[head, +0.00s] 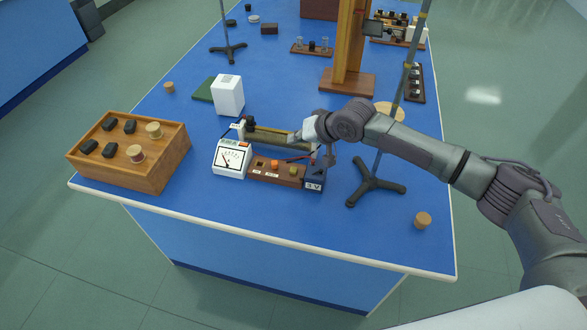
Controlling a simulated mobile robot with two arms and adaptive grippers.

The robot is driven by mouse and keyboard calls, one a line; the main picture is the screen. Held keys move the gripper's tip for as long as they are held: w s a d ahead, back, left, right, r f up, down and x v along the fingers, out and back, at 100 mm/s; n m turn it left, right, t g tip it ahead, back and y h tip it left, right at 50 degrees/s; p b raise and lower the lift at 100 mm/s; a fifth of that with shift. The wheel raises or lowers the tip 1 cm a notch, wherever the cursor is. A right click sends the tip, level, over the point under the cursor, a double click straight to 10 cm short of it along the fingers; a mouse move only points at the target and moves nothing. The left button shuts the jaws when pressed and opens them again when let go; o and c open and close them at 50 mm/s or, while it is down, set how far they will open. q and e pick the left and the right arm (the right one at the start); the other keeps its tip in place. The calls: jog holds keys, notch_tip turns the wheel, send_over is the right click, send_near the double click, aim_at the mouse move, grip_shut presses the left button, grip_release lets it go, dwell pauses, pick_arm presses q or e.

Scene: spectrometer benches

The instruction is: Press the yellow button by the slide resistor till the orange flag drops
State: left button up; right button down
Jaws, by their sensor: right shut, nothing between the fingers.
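The slide resistor (268,140) lies across the bench behind a brown board (265,176). The board carries a dull yellow button (293,171) at its right part and a small orange piece (274,165) left of it, which stands up; I cannot tell for sure if it is the flag. My right gripper (295,136) is shut and empty, its tips over the right part of the slide resistor, behind and above the yellow button. I cannot tell if the tips touch the resistor. My left gripper is out of view.
A white meter (231,158) stands left of the board, a dark 3 V block (314,178) at its right end. A stand's tripod foot (375,184) and a cork (423,220) are at the right.

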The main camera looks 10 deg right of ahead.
jog(key=shift+f, duration=0.1)
jog(key=b, duration=0.8)
send_over(296, 170)
notch_tip(296, 170, down, 7)
jog(key=shift+r, duration=0.1)
jog(key=shift+f, duration=0.85)
jog(key=shift+f, duration=0.2)
jog(key=shift+f, duration=0.25)
